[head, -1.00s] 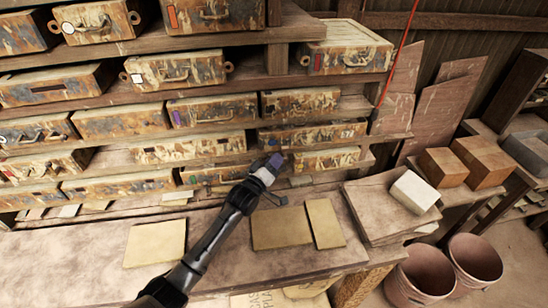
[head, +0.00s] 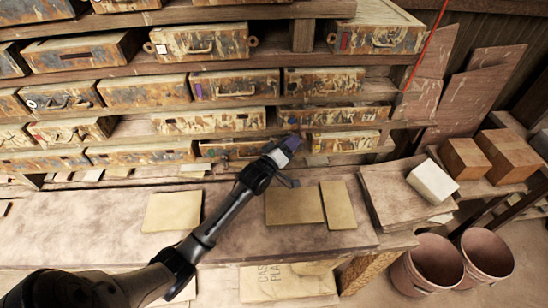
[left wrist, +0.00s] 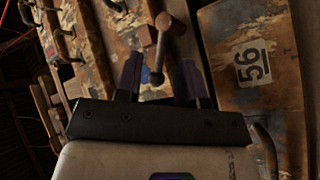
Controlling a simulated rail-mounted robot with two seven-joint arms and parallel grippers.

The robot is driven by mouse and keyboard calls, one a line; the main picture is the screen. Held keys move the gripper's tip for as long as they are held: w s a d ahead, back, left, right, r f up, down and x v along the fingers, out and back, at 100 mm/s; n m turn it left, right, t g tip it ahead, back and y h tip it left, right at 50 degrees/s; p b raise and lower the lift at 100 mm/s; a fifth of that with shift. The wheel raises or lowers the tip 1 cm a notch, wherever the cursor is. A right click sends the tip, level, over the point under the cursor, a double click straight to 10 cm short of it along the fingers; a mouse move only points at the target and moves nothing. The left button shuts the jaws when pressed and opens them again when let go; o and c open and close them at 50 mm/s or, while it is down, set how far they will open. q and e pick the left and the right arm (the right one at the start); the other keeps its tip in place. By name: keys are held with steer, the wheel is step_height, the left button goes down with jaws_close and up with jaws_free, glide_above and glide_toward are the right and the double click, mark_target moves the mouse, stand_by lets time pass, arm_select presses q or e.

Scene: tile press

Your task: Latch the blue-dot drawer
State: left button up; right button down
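The blue-dot drawer (head: 345,115) is a rust-stained, worn box front in the right part of the shelf, with its blue dot near its left end. My left gripper (head: 293,143) is just below and in front of that left end. In the left wrist view the blue dot (left wrist: 146,75) shows between the two fingers of my left gripper (left wrist: 160,78), which stand apart. A dark lever with a round end (left wrist: 158,74) lies between the fingers; I cannot tell whether they touch it. My right gripper is not in view.
A drawer with a purple label (head: 345,142) sits just below. A drawer tagged 56 (left wrist: 262,65) is beside the fingers in the wrist view. Tan tiles (head: 294,204) lie on the workbench (head: 110,225). Two buckets (head: 435,262) stand at the lower right.

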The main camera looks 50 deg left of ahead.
arm_select(q)
steer(key=s+d+f, duration=0.1)
steer(key=s+f, duration=0.1)
steer(key=s, duration=0.9)
steer(key=shift+s+d, duration=0.15)
steer(key=shift+s, duration=0.25)
